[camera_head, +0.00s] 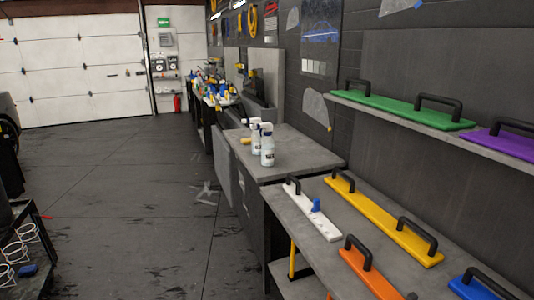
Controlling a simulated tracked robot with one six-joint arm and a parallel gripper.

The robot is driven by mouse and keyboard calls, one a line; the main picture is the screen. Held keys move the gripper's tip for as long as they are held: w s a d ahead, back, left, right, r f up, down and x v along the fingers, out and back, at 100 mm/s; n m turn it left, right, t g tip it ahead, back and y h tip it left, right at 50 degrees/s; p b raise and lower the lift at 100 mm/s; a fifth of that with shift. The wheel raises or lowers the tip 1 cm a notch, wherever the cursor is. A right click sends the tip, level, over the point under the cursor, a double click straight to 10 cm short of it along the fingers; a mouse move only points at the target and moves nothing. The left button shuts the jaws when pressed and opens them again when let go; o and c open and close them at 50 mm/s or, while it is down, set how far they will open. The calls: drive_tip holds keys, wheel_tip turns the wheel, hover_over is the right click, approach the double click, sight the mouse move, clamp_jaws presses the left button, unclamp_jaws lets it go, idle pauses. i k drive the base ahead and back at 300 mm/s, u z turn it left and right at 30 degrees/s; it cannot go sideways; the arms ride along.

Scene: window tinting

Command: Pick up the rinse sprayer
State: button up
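Two white spray bottles stand upright, close together, on a grey bench top beyond the near shelf. The nearer bottle (267,152) has a dark label and partly overlaps the farther bottle (255,137). I cannot tell from their labels which one is the rinse sprayer. My gripper is not in view.
The near grey shelf holds white (320,222), yellow (385,219) and orange (366,273) boards with black handles. An upper shelf holds a green board (400,108). Coiled cables on a rack (22,245) stand at lower left. The dark floor (120,190) between is mostly clear.

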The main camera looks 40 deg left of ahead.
sight(268, 144)
drive_tip(key=u, duration=2.05)
drive_tip(key=i, duration=2.9)
